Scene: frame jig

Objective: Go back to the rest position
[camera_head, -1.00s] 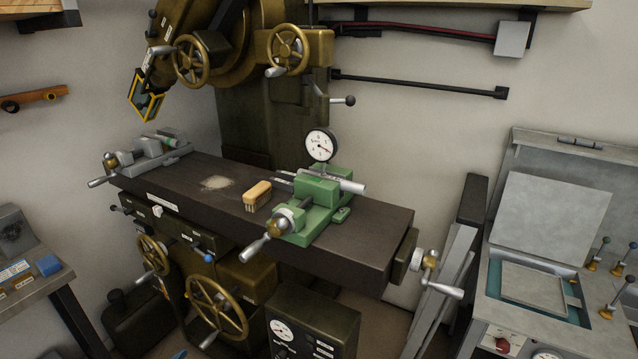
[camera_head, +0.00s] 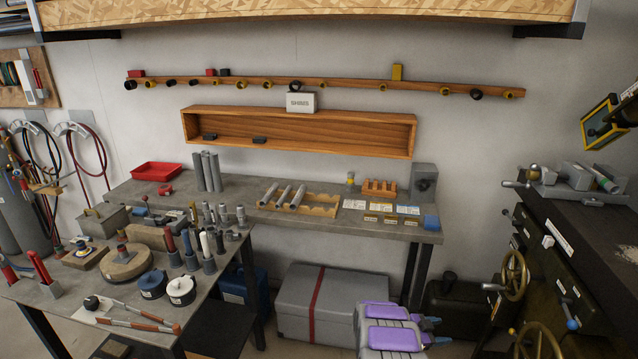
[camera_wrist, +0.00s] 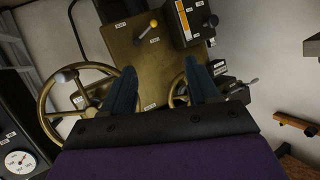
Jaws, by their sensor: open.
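My gripper (camera_wrist: 160,68) shows in the wrist view with its two dark blue fingers apart and nothing between them. Behind the fingers, an olive machine housing (camera_wrist: 140,45) carries a yellow-knobbed lever (camera_wrist: 148,28). A brass handwheel (camera_wrist: 47,105) stands left of the fingers, and another is partly hidden behind the right finger. Whether the fingers touch anything is not clear; they look free. In the head view, purple and grey parts at the bottom centre look like mine.
The milling machine (camera_head: 575,250) with its handwheels (camera_head: 515,275) stands at the right edge. A workbench (camera_head: 330,222) runs along the wall. A tool-laden table (camera_head: 60,290) is at the left. A grey case (camera_head: 335,300) sits under the bench. A dial gauge (camera_wrist: 18,161) shows lower left in the wrist view.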

